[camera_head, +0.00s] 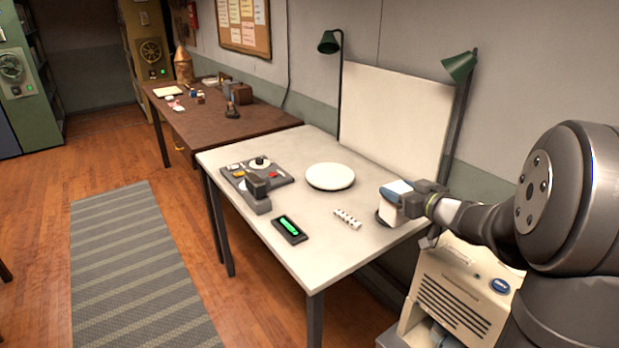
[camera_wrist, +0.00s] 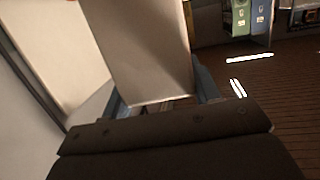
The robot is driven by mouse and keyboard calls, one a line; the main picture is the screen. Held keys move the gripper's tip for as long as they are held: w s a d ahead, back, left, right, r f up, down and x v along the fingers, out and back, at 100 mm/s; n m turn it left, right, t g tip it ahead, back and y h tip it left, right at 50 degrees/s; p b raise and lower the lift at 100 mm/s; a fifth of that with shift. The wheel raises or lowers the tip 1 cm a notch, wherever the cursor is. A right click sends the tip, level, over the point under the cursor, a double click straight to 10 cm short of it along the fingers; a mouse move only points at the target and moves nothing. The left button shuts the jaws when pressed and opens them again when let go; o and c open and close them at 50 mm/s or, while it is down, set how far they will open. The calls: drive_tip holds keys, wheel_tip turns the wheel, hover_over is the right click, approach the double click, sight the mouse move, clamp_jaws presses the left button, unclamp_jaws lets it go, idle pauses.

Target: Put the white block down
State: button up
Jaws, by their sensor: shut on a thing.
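The white block (camera_head: 391,207) is at the right side of the pale table (camera_head: 265,232) in the head view. My gripper (camera_head: 398,193) is shut on it. In the wrist view the block (camera_wrist: 148,55) stands out between the two fingers (camera_wrist: 165,100) and fills the middle of the picture. A dark shape shows at the block's lower edge in the head view; I cannot tell whether the block touches the table.
A round white plate (camera_head: 330,177), a white strip with dark marks (camera_head: 347,219), a device with a green display (camera_head: 290,229) and a dark control panel (camera_head: 256,176) lie on the table. A white board (camera_head: 393,115) and green lamps (camera_head: 459,66) stand behind. The front table corner is clear.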

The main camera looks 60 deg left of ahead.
drive_tip(key=shift+s+a+f+n+g, duration=0.25)
drive_tip(key=shift+s+a+f+g, duration=0.1)
drive_tip(key=shift+s+a+f, duration=2.1)
drive_tip(key=shift+s+a+f+n+g, duration=0.35)
drive_tip(key=shift+s+a+f, duration=1.35)
drive_tip(key=shift+f, duration=1.5)
drive_tip(key=shift+s+a+f+n+g, duration=0.2)
drive_tip(key=shift+s+a+f+g, duration=0.2)
drive_tip(key=shift+s+a+f, duration=1.75)
drive_tip(key=shift+w+a+f, duration=0.3)
drive_tip(key=shift+w+f, duration=0.2)
drive_tip(key=shift+f, duration=0.2)
drive_tip(key=shift+f, duration=0.15)
drive_tip(key=o, duration=1)
